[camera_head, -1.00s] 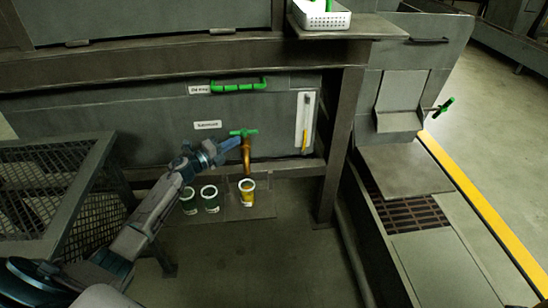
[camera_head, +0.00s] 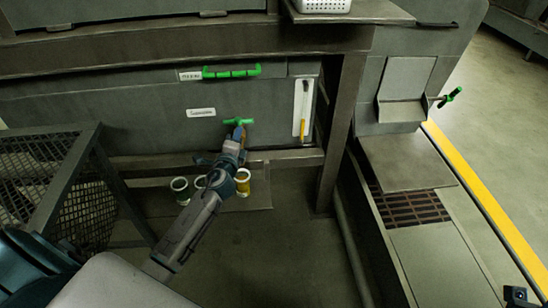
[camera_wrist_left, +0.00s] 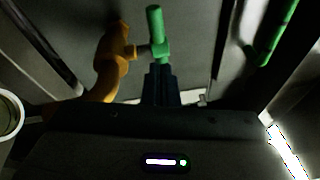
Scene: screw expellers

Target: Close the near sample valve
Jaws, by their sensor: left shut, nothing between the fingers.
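The near sample valve has a green T-handle (camera_head: 238,121) lying roughly level on the front of the grey tank. In the left wrist view the green handle (camera_wrist_left: 156,32) stands just beyond my fingertips, beside the brass-coloured valve body and spout (camera_wrist_left: 112,62). My left gripper (camera_head: 238,136) is shut and empty, just below the handle, and hides most of the spout in the head view. Its dark fingers (camera_wrist_left: 160,72) point at the handle's lower end in the wrist view; I cannot tell whether they touch it.
Cups (camera_head: 180,189) stand on a low shelf under the valve; one with yellow contents (camera_head: 242,182) is beside my wrist. A green bar handle (camera_head: 231,72) is above, a white gauge (camera_head: 303,107) to the right. A mesh guard (camera_head: 75,195) stands left. Another green-handled valve (camera_head: 450,96) is at right.

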